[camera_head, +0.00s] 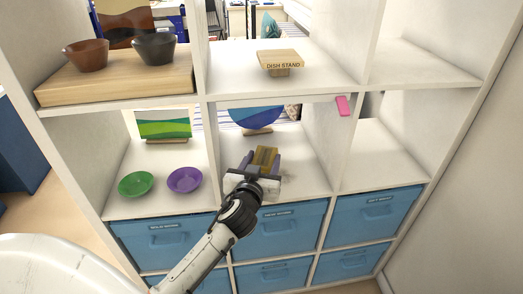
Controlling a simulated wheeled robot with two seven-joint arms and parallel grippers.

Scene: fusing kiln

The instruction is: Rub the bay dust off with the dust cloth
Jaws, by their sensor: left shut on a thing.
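My left gripper (263,160) reaches from the lower left into the middle bay (311,180) of the shelf unit's second row. It is shut on a yellow-brown thing (265,155), which looks like the dust cloth, low over the bay floor. I cannot tell whether the cloth touches the floor. The gripper and wrist hide part of the bay's front. No dust can be made out clearly at this size. My right gripper is not in view.
Behind the gripper stands a blue round plate (257,118). The left bay holds a green bowl (136,184), a purple bowl (185,180) and a striped panel (163,124). A pink tag (342,105) is on the right divider. Blue bins (277,226) fill the rows below.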

